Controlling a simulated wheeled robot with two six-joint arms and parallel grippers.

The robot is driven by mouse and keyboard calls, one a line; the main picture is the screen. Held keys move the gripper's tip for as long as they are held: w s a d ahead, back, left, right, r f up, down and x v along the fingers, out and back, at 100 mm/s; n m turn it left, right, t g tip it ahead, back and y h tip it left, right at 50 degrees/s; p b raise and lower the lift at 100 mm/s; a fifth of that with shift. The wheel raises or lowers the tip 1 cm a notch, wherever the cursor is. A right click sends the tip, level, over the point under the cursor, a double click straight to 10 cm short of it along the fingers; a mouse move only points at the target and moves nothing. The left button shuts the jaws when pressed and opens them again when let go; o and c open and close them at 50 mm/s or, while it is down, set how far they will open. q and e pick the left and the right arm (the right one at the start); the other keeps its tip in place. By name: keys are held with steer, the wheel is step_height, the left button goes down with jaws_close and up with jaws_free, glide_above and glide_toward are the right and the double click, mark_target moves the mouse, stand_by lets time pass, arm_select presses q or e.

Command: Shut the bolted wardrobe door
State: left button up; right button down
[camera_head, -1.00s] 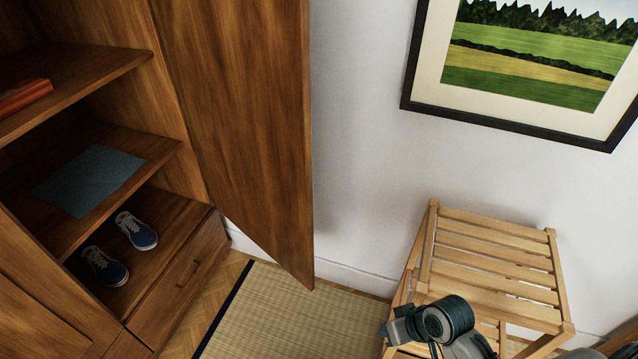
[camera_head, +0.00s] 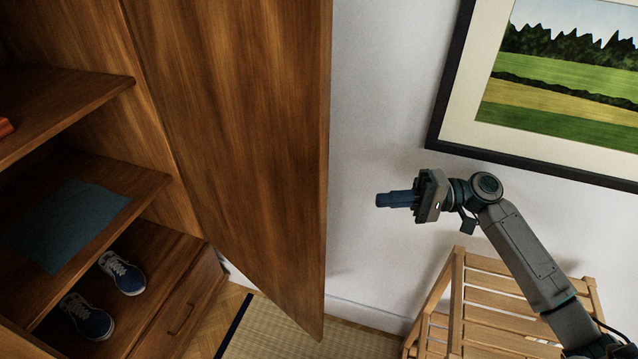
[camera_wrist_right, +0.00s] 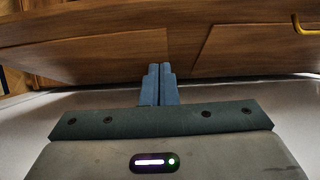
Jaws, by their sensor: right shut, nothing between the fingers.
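The wooden wardrobe door (camera_head: 240,130) stands wide open, swung out to the right of the wardrobe's shelves in the head view. Its inner face shows, and its free edge is toward the wall on the right. No bolt can be made out on it. My right gripper (camera_head: 380,200) is shut and empty, to the right of the door's free edge with a gap of wall seen between them. In the right wrist view, its shut blue fingers (camera_wrist_right: 158,85) point toward brown wood panels (camera_wrist_right: 110,45). A brass-coloured handle (camera_wrist_right: 304,25) shows at the upper right there. My left gripper is not in view.
The open wardrobe holds a blue-grey cloth (camera_head: 65,222) on a shelf (camera_head: 150,185) and a pair of blue shoes (camera_head: 122,272) lower down. A slatted wooden stand (camera_head: 480,300) is below my right arm. A framed landscape (camera_head: 450,110) hangs on the wall. A straw mat (camera_head: 262,335) lies below the door.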

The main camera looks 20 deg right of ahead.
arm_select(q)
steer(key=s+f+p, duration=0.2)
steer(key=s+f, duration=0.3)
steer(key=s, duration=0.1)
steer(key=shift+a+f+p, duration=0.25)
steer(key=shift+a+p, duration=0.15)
arm_select(e)
steer(key=a+r, duration=0.1)
steer(key=a, duration=1.1)
steer(key=shift+s+a+r, duration=0.15)
steer(key=shift+a, duration=0.25)
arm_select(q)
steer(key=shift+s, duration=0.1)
